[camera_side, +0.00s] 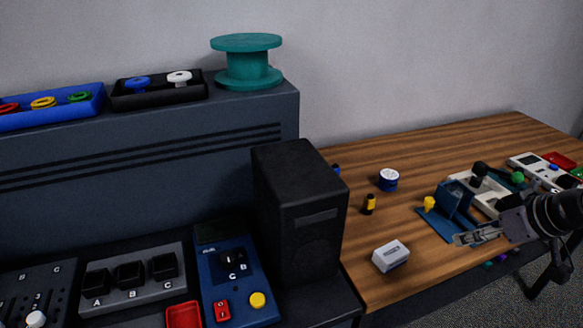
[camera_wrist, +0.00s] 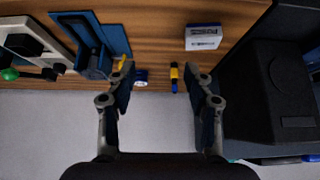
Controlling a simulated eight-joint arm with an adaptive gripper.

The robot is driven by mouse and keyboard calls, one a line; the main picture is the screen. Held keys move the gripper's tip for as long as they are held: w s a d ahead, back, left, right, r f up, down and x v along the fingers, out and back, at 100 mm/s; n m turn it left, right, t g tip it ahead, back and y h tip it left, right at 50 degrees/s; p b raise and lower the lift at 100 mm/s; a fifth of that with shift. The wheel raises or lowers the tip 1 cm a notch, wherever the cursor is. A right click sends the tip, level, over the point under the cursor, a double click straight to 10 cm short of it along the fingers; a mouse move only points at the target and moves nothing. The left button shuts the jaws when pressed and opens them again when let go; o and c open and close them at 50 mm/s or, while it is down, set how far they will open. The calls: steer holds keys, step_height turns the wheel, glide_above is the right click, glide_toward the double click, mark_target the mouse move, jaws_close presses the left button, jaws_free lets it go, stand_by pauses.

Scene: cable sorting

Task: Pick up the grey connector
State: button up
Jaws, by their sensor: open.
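A light grey, box-shaped piece with a dark marking on top, which fits the grey connector (camera_side: 391,256), lies on the wooden table near its front edge, right of the black speaker-like box. It also shows at the top of the wrist view (camera_wrist: 203,37), with dark lettering on its side. My gripper (camera_side: 478,236) is to the right of it in the side view, apart from it. In the wrist view my gripper (camera_wrist: 163,78) has its fingers spread with nothing held between them, and the grey piece lies beyond the right finger.
The tall black box (camera_side: 300,215) stands left of the grey piece. A yellow-and-black piece (camera_side: 369,204) and a blue-white round tin (camera_side: 389,179) lie behind it. A blue stand (camera_side: 452,208) and a white tray (camera_side: 487,193) are near my gripper. Bare wood surrounds the grey piece.

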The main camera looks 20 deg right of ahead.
steer(key=w+d+r+m+g+h, duration=0.1)
steer(key=w+d+r+m, duration=0.1)
steer(key=w+d+r, duration=0.4)
steer(key=m+g+h, duration=0.2)
steer(key=m+g, duration=0.1)
steer(key=m, duration=0.4)
glide_toward(538, 181)
steer(key=a, duration=0.1)
steer(key=x, duration=0.6)
steer(key=shift+w+d, duration=0.15)
steer(key=shift+d, duration=0.1)
steer(key=shift+d+x, duration=0.2)
steer(key=shift+x, duration=2.7)
steer(key=shift+r, duration=0.1)
jaws_close()
